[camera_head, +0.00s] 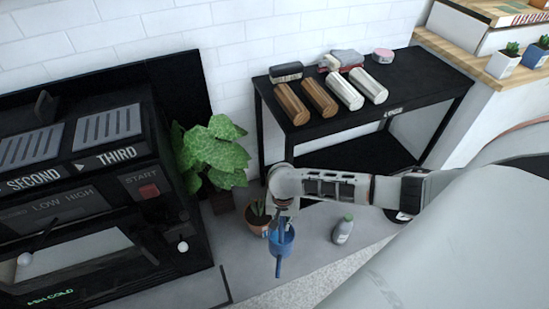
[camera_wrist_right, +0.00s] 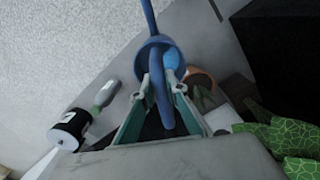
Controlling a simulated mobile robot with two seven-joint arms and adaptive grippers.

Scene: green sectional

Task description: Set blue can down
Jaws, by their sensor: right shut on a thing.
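The blue can (camera_head: 281,240) is a small watering can with a long spout pointing toward the bottom of the head view. My right gripper (camera_head: 283,212) is above it and shut on its handle. In the right wrist view the can (camera_wrist_right: 153,48) is beyond the fingertips, and its curved blue handle lies between the fingers of the gripper (camera_wrist_right: 163,90). The can appears over the grey floor strip; whether its base touches the floor is not clear. My left gripper is not in view.
A terracotta pot (camera_head: 256,219) with a small plant is close to the can's left. A grey bottle (camera_head: 343,229) with a green cap stands to its right. A large leafy plant (camera_head: 212,152) and black machine (camera_head: 95,190) are left. A black table (camera_head: 420,85) stands behind.

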